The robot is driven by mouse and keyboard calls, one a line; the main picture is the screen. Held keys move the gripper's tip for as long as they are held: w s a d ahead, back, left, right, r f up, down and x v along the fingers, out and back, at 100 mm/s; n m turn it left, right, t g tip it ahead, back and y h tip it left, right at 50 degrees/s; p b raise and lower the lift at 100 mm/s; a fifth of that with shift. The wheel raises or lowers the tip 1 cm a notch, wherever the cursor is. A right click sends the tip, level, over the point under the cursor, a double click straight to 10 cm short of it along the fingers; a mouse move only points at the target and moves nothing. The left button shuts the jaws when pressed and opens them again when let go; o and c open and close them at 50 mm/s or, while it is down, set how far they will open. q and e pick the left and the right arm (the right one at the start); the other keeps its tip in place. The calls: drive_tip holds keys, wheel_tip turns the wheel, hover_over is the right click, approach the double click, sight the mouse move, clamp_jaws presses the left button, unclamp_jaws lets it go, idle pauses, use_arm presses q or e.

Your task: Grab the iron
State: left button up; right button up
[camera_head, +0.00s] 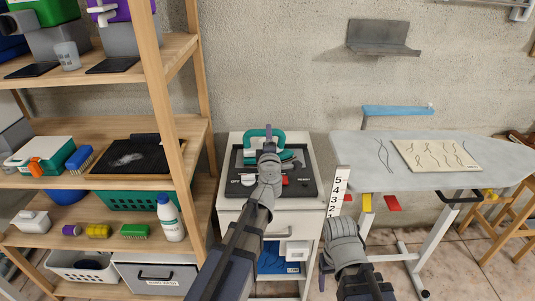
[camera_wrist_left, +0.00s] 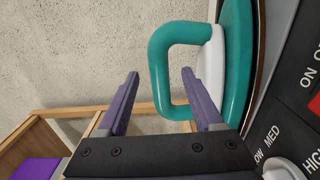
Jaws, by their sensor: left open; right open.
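The iron (camera_head: 277,137) has a teal loop handle and sits on a black control panel (camera_head: 310,187) on top of a white drawer cabinet. My left arm covers part of it in the head view. In the left wrist view the iron's teal handle (camera_wrist_left: 158,66) shows large, with a white part beside it. My left gripper (camera_wrist_left: 160,76) is open, its purple fingers on either side of the handle's outer bar. The right finger overlaps the loop; contact cannot be told. My right gripper (camera_head: 324,268) is open and low, right of the cabinet, its fingers seen only partly.
A wooden shelf (camera_head: 165,120) with bins, brushes and bottles stands close on the left. An ironing board (camera_head: 360,149) with a patterned cloth (camera_head: 436,155) is on the right. A number strip (camera_head: 338,190) stands beside the cabinet. A metal wall bracket (camera_head: 383,38) hangs above.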

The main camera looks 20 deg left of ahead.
use_arm(q)
drive_tip(key=x, duration=0.4)
drive_tip(key=shift+a, duration=0.15)
drive_tip(key=shift+s, duration=0.15)
clamp_jaws()
idle(1.1)
